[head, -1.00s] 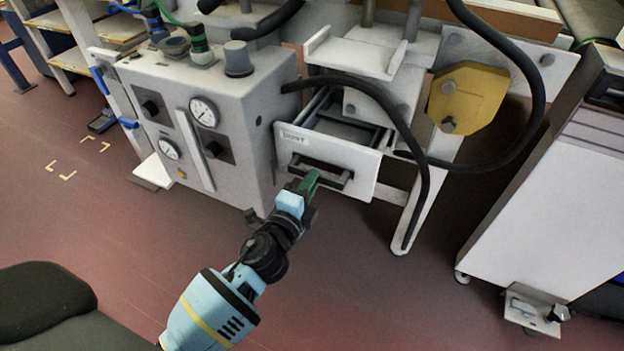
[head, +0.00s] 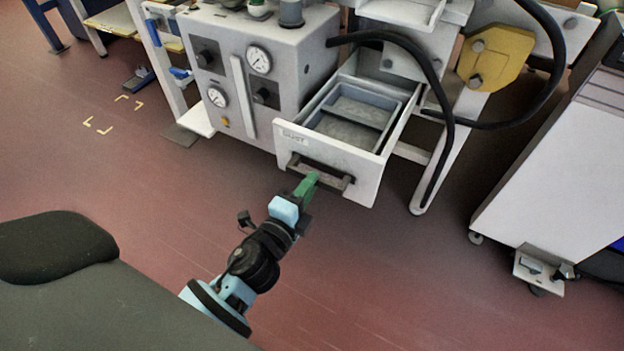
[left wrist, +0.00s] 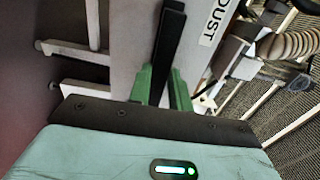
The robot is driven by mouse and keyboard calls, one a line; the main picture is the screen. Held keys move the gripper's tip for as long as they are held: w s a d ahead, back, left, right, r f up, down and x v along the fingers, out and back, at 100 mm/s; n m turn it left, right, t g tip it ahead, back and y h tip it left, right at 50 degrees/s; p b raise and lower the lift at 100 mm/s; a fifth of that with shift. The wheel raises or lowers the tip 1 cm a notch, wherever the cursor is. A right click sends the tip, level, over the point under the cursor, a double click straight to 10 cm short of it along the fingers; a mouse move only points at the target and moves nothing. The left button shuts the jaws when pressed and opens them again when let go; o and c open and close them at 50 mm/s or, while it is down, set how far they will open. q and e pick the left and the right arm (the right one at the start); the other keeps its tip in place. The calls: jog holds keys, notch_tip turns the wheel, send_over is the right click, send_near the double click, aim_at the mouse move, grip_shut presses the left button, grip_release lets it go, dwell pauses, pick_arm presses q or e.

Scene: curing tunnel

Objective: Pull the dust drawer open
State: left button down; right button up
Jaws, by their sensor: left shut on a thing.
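The dust drawer (head: 330,153) is a white box with a label on its front, and it stands well out from the machine. Its grey inside shows, with a divider and greyish matter at the bottom. A dark bar handle (head: 325,172) runs across its front. My left gripper (head: 309,181) has green fingers, and they are shut on the handle. In the left wrist view the green fingers (left wrist: 165,88) are on either side of the dark handle bar (left wrist: 170,40), and the DUST label (left wrist: 213,20) shows beside it. My right gripper is not in view.
The grey gauge cabinet (head: 262,75) stands left of the drawer. A black hose (head: 420,75) loops down at the right, near the drawer. A white cart (head: 555,160) on castors stands further right. The floor (head: 400,270) in front of the drawer is clear.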

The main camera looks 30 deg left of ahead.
pick_arm(q)
jog(key=shift+s, duration=0.25)
jog(key=c, duration=1.3)
grip_release()
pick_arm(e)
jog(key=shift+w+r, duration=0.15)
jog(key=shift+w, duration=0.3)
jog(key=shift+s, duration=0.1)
pick_arm(q)
jog(key=s, duration=0.7)
jog(key=shift+s+a, duration=0.1)
jog(key=shift+s, duration=0.3)
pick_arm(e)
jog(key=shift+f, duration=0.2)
